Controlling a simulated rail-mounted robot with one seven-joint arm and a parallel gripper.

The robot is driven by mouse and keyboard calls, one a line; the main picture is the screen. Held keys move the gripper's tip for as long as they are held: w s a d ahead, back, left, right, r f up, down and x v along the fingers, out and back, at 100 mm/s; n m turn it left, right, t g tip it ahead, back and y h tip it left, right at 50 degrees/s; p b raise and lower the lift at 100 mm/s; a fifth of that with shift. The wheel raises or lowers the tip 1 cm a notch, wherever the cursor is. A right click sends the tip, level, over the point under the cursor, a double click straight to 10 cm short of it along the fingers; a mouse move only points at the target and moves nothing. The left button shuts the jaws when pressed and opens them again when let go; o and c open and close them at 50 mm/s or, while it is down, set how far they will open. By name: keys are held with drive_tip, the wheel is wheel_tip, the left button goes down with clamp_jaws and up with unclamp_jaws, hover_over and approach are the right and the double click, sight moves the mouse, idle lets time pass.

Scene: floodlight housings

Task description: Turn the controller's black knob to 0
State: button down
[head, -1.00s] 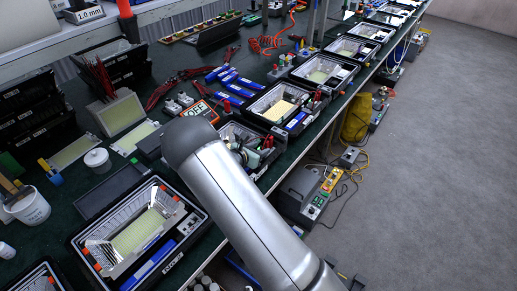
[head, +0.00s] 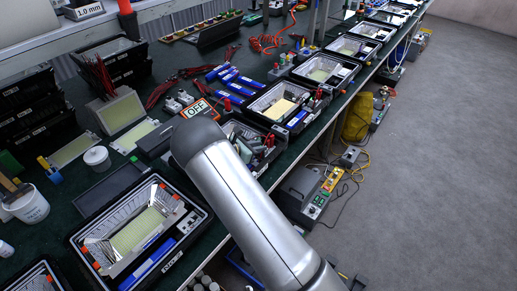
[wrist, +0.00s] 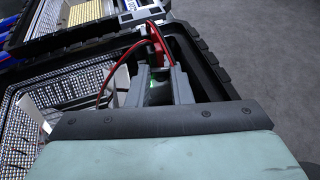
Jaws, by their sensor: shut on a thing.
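My gripper (wrist: 156,84) shows in the wrist view, its two grey fingers reaching down at the right end of an open black floodlight housing (wrist: 205,55). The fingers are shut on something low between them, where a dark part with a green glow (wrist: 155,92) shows. This fits the controller's black knob, but the knob's outline and pointer are hidden by the fingers. In the head view the same housing (head: 232,127) is partly behind my arm, and the gripper there is mostly hidden. I cannot read the knob's setting.
Red leads (wrist: 158,40) run close beside the fingers. A reflective lining (wrist: 25,110) fills the housing's left side. Another open housing (head: 140,235) stands nearer, and more line the bench behind.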

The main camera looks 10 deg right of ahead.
drive_tip(key=m+g+b, duration=0.1)
drive_tip(key=m+g+h+b, duration=0.1)
drive_tip(key=shift+w+f+g, duration=0.15)
drive_tip(key=shift+w+g, duration=0.1)
drive_tip(key=shift+g, duration=0.05)
drive_tip(key=shift+a+m+g, duration=0.1)
drive_tip(key=shift+m+g, duration=0.2)
drive_tip(key=shift+m, duration=0.2)
drive_tip(key=shift+b, duration=0.3)
drive_tip(key=c, duration=1.3)
unclamp_jaws()
drive_tip(key=shift+a, duration=0.1)
drive_tip(key=b+v, duration=0.3)
drive_tip(key=v, duration=1.4)
drive_tip(key=shift+w+a, duration=0.15)
drive_tip(key=shift+a, duration=0.05)
